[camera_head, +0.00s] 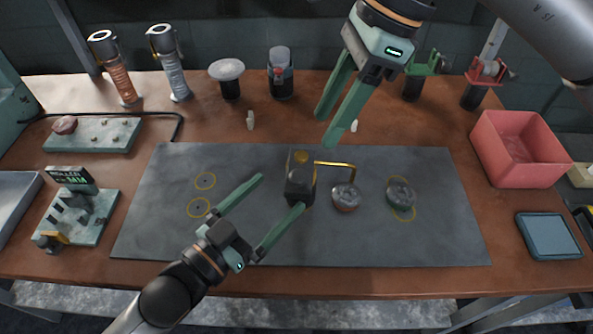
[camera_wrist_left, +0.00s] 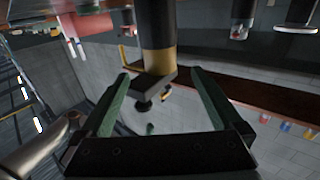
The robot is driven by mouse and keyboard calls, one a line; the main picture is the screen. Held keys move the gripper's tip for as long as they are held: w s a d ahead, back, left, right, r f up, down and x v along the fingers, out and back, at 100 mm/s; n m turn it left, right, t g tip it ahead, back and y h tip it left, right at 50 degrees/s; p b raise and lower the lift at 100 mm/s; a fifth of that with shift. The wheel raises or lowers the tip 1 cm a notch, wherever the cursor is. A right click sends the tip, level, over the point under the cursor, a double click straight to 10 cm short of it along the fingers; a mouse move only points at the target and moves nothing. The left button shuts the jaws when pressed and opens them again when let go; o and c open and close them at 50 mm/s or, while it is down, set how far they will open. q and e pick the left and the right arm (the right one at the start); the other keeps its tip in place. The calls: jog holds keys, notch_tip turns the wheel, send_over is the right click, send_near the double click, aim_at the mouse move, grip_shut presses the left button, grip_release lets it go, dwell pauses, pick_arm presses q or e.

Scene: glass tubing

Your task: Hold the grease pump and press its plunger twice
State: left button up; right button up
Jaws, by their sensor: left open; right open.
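The grease pump (camera_head: 300,187) stands on the grey mat (camera_head: 300,250). It has a dark body, a gold part at the top and a thin gold spout reaching right. My left gripper (camera_head: 280,192) is open, its green fingers pointing at the pump from the front left; one fingertip is close to its lower front. The left wrist view, which looks upside down, shows the pump (camera_wrist_left: 158,55) as a dark cylinder with a gold band, in line with the gap between the fingers (camera_wrist_left: 160,78). Contact cannot be told. My right gripper (camera_head: 326,130) is open and empty above and behind the pump.
Two small round parts (camera_head: 346,197) (camera_head: 401,194) sit right of the pump, near the spout. Yellow rings (camera_head: 200,208) mark the mat's left. A red bin (camera_head: 520,150) and a blue tablet (camera_head: 549,236) are at the right. Lamps and holders line the back.

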aim_at(298, 174)
pick_arm(q)
jog(key=x, duration=0.8)
jog(key=shift+w+d, duration=0.2)
grip_shut()
pick_arm(e)
jog(key=shift+a+n, duration=0.2)
jog(key=shift+n, duration=0.2)
jog(key=c, duration=0.3)
jog(key=n, duration=0.1)
jog(key=a+n+h, duration=0.1)
jog(key=n, duration=0.1)
jog(key=a+n, duration=0.1)
jog(key=shift+s+a+h, duration=0.1)
jog(key=shift+s+h, duration=0.2)
jog(key=shift+h, duration=0.1)
jog(key=c, duration=0.5)
jog(key=n, duration=0.1)
jog(key=a+n+h, duration=0.1)
jog(key=n, duration=0.1)
jog(key=shift+a+f+n+t+h, duration=0.15)
jog(key=shift+f+n, duration=0.3)
jog(key=shift+f, duration=0.65)
jog(key=shift+f+n+t+h, duration=0.1)
jog(key=shift+f+n+h, duration=0.25)
jog(key=shift+f, duration=0.8)
jog(key=shift+a+f+n+t+h, duration=0.1)
jog(key=shift+f+n, duration=0.4)
jog(key=shift+f, duration=0.6)
